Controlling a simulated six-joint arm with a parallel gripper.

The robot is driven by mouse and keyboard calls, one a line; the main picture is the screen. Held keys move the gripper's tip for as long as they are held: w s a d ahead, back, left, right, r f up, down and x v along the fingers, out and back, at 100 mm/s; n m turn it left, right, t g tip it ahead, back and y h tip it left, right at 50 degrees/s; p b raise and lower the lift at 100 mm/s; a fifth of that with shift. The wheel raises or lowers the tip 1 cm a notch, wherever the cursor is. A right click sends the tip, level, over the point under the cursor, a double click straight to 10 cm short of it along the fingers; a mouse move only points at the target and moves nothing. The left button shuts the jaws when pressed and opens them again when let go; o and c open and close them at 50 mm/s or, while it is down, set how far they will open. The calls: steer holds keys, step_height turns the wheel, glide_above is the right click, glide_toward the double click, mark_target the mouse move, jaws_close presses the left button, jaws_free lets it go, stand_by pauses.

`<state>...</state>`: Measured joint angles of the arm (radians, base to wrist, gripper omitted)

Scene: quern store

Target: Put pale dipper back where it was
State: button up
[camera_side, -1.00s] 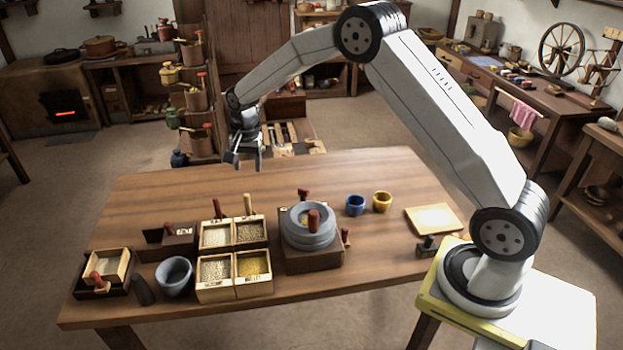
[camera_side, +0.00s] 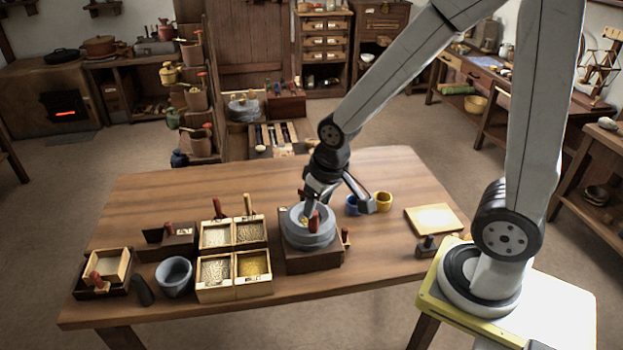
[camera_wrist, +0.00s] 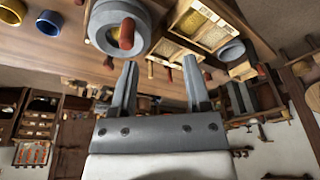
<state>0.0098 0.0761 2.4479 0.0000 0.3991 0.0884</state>
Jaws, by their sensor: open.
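A dipper with a pale wooden handle (camera_side: 248,203) stands upright in the back right grain box (camera_side: 251,233); its scoop end is hidden. A red-handled dipper (camera_side: 217,208) stands in the back left grain box (camera_side: 215,234). My gripper (camera_side: 338,207) is open and empty, with its fingers spread above the stone quern (camera_side: 309,234), to the right of the pale dipper. I cannot tell whether a finger touches the quern. In the wrist view the open fingers (camera_wrist: 161,65) have nothing between them; the quern (camera_wrist: 103,27) and grain boxes (camera_wrist: 203,27) show beyond.
A grey bowl (camera_side: 174,277) and a small tray (camera_side: 107,268) are at the left. A pale board (camera_side: 434,219) lies at the right. The table's back part is clear.

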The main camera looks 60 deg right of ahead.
steer(key=s, duration=0.2)
steer(key=s+n, duration=0.1)
steer(key=shift+s+a+f, duration=0.1)
steer(key=shift+a+f, duration=0.05)
steer(key=shift+f, duration=0.1)
